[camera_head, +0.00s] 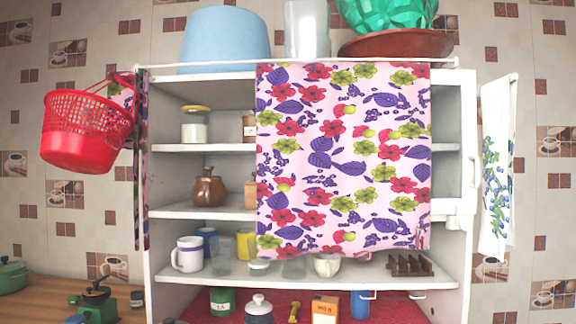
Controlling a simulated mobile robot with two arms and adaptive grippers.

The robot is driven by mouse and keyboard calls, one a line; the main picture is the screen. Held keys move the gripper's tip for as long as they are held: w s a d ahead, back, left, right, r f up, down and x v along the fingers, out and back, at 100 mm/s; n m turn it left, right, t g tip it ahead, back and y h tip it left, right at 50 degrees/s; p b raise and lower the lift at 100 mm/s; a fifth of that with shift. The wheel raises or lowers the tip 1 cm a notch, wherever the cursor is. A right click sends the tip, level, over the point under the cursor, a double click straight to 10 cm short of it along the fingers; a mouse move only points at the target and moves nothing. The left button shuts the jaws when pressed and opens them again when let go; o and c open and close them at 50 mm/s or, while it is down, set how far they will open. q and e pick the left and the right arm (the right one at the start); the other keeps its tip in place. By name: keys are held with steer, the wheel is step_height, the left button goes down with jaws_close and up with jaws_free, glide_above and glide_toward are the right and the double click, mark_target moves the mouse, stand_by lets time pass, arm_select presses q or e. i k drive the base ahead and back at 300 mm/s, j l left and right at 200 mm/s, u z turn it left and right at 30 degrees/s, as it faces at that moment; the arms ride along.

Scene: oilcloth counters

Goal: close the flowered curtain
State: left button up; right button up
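The flowered curtain (343,160) is pink with red, purple and green flowers. It hangs from a thin white rod (215,70) along the top of the white cabinet and covers the middle and right of the upper shelves. The left part of the shelves is uncovered, and a narrow gap shows to the right of the cloth. A narrow strip of similar flowered cloth (141,180) hangs at the cabinet's left edge. Neither of my grippers is in view.
A red basket (85,130) hangs at the cabinet's left, and a white patterned towel (496,165) hangs at its right. Shelves hold jars, a brown pot (208,188) and mugs (187,254). A blue tub (226,36) and brown bowl (397,44) stand on top.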

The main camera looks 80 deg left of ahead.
mark_target(344, 149)
steer(key=u, duration=2)
